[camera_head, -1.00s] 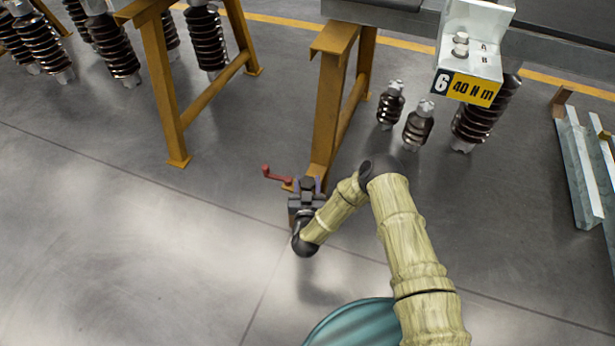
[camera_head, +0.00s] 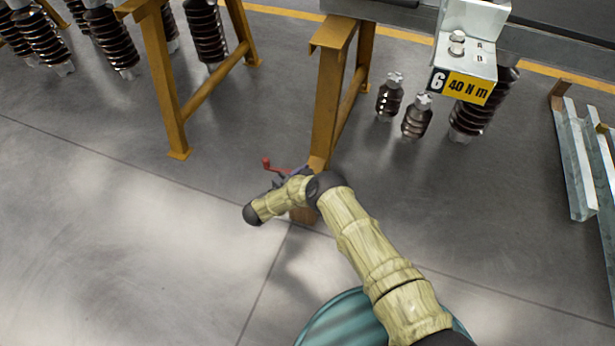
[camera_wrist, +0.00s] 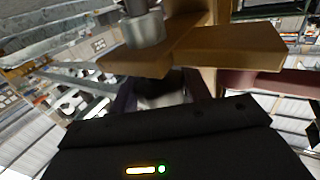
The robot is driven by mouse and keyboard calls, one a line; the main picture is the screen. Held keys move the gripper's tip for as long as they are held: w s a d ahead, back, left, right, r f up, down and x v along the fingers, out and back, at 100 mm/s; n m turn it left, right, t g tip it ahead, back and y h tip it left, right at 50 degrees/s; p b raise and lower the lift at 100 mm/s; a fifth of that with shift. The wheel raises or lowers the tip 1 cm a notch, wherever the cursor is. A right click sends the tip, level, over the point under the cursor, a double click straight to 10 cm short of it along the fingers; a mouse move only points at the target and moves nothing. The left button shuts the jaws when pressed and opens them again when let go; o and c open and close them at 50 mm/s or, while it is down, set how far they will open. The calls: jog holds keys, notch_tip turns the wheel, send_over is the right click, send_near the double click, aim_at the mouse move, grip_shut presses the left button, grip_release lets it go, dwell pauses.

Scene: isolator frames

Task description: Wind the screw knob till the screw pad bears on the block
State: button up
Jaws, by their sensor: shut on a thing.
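My gripper (camera_wrist: 160,90) points upward in the wrist view, its dark fingers shut on a pale grey rounded piece, which looks like the screw knob (camera_wrist: 160,94) and is mostly hidden. Above it is an ochre-brown plate (camera_wrist: 235,47). A grey metal cylinder on a stem (camera_wrist: 145,29) shows at the top; I cannot tell whether it is the screw pad or whether it touches anything. The block is not clearly identifiable. In the head view my own arm hides most of the gripper, beside the foot of a yellow trestle leg (camera_head: 327,110).
A red crank handle (camera_head: 270,165) sticks out just left of the gripper. Two small brown insulators (camera_head: 390,98) (camera_head: 416,118) stand right of the trestle leg. Open floor lies to the left.

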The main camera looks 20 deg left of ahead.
jog(key=shift+m+h, duration=0.3)
jog(key=shift+h, duration=0.1)
jog(key=o, duration=1)
jog(key=shift+c, duration=0.2)
